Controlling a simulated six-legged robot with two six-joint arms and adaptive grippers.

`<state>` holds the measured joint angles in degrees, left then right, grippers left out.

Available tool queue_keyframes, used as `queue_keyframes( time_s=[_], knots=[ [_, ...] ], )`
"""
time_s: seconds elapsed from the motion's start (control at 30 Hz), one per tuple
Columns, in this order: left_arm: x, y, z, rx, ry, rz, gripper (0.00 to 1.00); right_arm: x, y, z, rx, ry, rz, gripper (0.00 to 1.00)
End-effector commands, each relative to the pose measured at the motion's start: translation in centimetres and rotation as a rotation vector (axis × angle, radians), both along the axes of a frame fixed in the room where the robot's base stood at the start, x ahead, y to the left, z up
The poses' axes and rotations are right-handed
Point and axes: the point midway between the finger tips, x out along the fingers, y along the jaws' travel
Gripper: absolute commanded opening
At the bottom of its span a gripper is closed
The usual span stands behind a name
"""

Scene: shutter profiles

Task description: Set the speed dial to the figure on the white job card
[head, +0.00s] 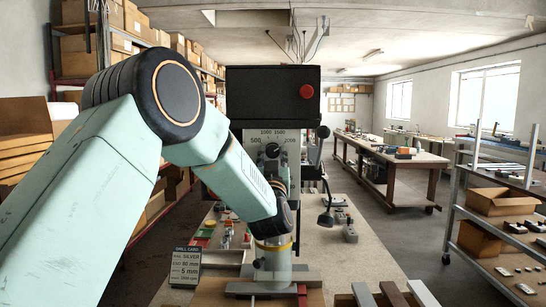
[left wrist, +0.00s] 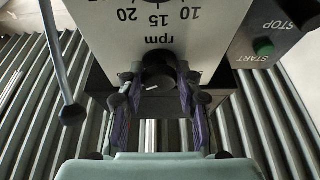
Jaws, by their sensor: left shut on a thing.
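The speed dial is a dark knob (head: 272,150) on a pale plate marked 500, 1000, 1500 and 2000. My left gripper (head: 275,165) reaches it from below, its fingers partly hidden behind my wrist. In the left wrist view the scene looks upside down: my gripper (left wrist: 157,92) has one finger on each side of the knob (left wrist: 156,64), closed on it. A short white mark shows on the knob; which figure it points to I cannot tell. The job card (head: 186,266) stands at lower left, headed DRILL CARD; its last line is small, seemingly 2000 rpm. My right gripper is out of view.
The machine head (head: 262,93) has a red button. A lever with a black ball (left wrist: 72,113) and a START/STOP box (left wrist: 270,40) flank the plate. A shelf cart (head: 455,215) stands right; the aisle there is free.

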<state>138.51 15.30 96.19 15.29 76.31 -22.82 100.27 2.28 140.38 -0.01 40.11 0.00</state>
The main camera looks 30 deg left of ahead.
Motion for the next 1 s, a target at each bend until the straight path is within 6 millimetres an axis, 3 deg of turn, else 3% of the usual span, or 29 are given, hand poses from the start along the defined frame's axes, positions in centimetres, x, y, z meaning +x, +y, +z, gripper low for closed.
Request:
queue_keyframes(
  time_s=[0.27, 0.6, 1.0],
  knots=[
    [0.1, -0.2, 0.0, -0.052, -0.039, -0.004, 0.03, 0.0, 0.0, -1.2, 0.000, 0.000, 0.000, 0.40],
    [0.2, -0.5, 0.0, -0.262, -0.172, -0.004, 0.03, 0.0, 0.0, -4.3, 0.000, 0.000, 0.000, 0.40],
    [0.2, -0.6, 0.2, -0.497, -0.314, -0.004, 0.03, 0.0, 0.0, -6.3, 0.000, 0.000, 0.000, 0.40]
  ],
)
